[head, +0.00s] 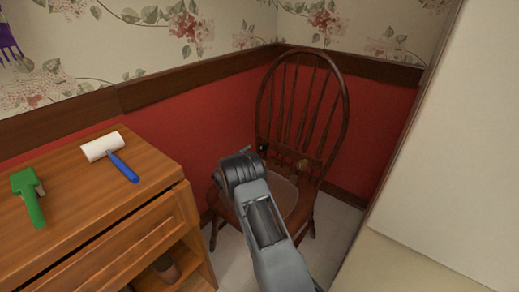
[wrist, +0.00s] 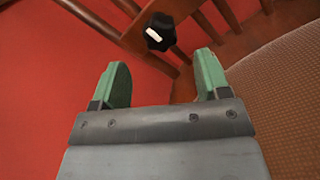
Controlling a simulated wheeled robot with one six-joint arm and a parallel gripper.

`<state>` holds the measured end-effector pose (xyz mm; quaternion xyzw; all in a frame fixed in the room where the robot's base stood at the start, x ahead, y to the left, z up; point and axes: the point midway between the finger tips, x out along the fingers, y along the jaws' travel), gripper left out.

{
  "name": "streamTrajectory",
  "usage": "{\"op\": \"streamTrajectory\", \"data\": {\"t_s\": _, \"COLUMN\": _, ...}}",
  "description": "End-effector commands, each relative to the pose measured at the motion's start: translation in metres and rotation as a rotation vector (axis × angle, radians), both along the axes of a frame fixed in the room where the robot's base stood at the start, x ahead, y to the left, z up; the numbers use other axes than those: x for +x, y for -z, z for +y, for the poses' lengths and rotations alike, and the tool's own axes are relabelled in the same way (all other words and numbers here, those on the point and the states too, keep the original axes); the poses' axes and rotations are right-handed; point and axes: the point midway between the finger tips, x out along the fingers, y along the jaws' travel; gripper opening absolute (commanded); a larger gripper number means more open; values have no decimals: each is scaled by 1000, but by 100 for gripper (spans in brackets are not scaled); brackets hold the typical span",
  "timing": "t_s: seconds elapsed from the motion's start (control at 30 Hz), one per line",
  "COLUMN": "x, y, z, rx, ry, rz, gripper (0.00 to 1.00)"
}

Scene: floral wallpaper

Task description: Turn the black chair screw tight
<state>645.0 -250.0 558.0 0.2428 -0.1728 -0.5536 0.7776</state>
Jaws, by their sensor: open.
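The wooden chair (head: 333,113) stands in the corner, with a spindle back and a light seat. In the wrist view the black chair screw (wrist: 160,31), a ribbed knob with a white mark, sits on the chair's wooden frame. My gripper (wrist: 161,72) is open and empty, with its two green fingers apart. The screw lies beyond the fingertips, roughly centred between them, and nothing touches it. The patterned seat (wrist: 285,85) is to the right of the right finger. In the head view my arm hides part of the seat.
A wooden cabinet (head: 75,195) stands at the left, bearing a lint roller (head: 121,164) and a green brush-like tool (head: 31,197). A red wall is close behind the chair. A pale panel (head: 450,130) borders the right side.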

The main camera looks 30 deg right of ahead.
Motion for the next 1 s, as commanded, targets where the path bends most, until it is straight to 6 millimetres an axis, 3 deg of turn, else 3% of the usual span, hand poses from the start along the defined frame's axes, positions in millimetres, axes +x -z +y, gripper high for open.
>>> {"op": "streamTrajectory", "data": {"t_s": 0.2, "x": -12, "y": -2, "z": 37, "rx": -1, "ry": -2, "rz": 2, "gripper": 69}}
{"op": "streamTrajectory", "data": {"t_s": 0.4, "x": -19, "y": -1, "z": 55, "rx": 1, "ry": -1, "rz": 0, "gripper": 69}}
{"op": "streamTrajectory", "data": {"t_s": 1.0, "x": -21, "y": 0, "z": 60, "rx": -1, "ry": 1, "rz": 1, "gripper": 69}}
